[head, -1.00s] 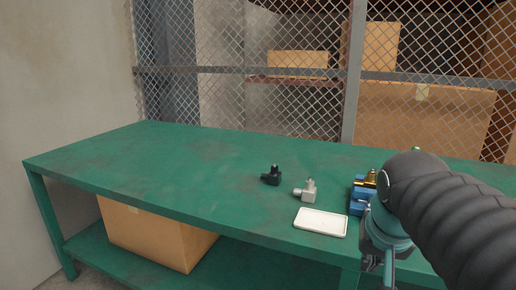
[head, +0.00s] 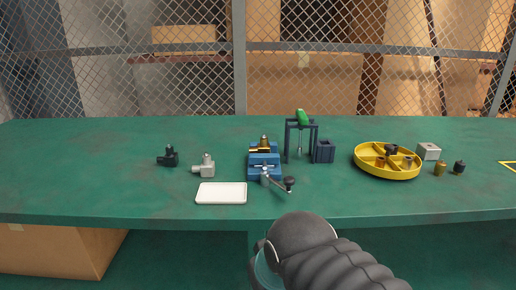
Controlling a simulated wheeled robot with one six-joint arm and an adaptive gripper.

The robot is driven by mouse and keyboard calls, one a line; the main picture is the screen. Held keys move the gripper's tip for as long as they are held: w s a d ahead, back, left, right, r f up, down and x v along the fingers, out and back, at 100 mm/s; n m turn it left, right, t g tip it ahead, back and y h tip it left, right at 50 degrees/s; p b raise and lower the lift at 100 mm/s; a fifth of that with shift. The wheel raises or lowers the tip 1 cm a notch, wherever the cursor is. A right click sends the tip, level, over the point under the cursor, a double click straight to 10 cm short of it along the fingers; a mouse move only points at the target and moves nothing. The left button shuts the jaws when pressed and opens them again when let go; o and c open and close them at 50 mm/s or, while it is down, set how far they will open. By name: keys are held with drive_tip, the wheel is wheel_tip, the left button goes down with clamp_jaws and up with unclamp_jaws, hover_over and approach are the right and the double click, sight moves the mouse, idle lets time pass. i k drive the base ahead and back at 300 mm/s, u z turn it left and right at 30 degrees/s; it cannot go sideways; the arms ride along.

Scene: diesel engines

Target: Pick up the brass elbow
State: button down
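A brass-coloured fitting (head: 264,141), which looks like the brass elbow, sits at the top of the blue vise (head: 264,161) near the middle of the green bench. It appears to be between the vise jaws, with a short stub pointing up; its full shape is too small to make out. My arm shows at the bottom centre, in front of the bench edge. My gripper is out of view.
On the green bench (head: 100,190) are a black elbow (head: 168,156), a grey elbow (head: 204,166) and a white tray (head: 222,193) at left. A dark frame with a green top (head: 302,118), a dark block (head: 325,151) and a yellow divided dish (head: 388,174) stand right. Mesh fencing is behind.

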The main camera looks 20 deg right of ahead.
sight(263, 147)
drive_tip(key=u, duration=1.7)
drive_tip(key=k, duration=0.7)
drive_tip(key=z, duration=0.85)
drive_tip(key=i, duration=0.4)
drive_tip(key=u, duration=0.05)
